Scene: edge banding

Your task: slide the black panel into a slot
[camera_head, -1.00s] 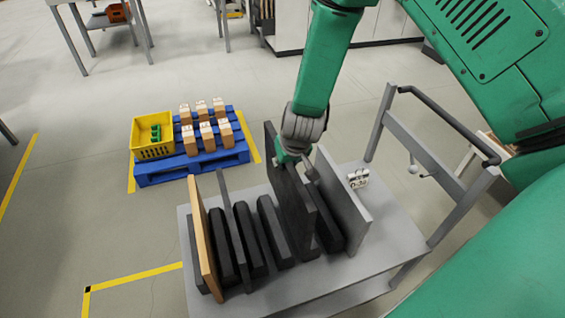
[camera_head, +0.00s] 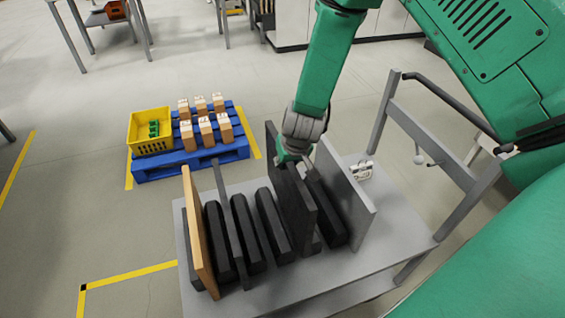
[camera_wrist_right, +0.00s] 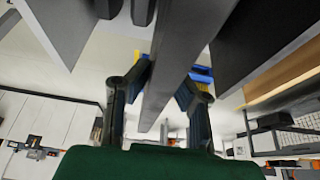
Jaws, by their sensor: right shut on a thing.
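The black panel (camera_head: 293,205) stands upright on the grey cart, between a row of dark blocks and a grey board. My right gripper (camera_head: 292,158) reaches down from above and is shut on the panel's upper edge. In the right wrist view, the panel (camera_wrist_right: 178,75) runs between the two fingers (camera_wrist_right: 166,90). The panel's lower edge is hidden behind neighbouring blocks, so I cannot tell how it sits in a slot. My left gripper is not in view.
The cart top (camera_head: 375,245) also carries several dark blocks (camera_head: 272,225), a tan board (camera_head: 197,235), a grey upright board (camera_head: 345,195) and a small white tag (camera_head: 362,171). The cart handle (camera_head: 440,105) rises at right. A blue pallet (camera_head: 190,162) with a yellow crate (camera_head: 150,132) stands behind.

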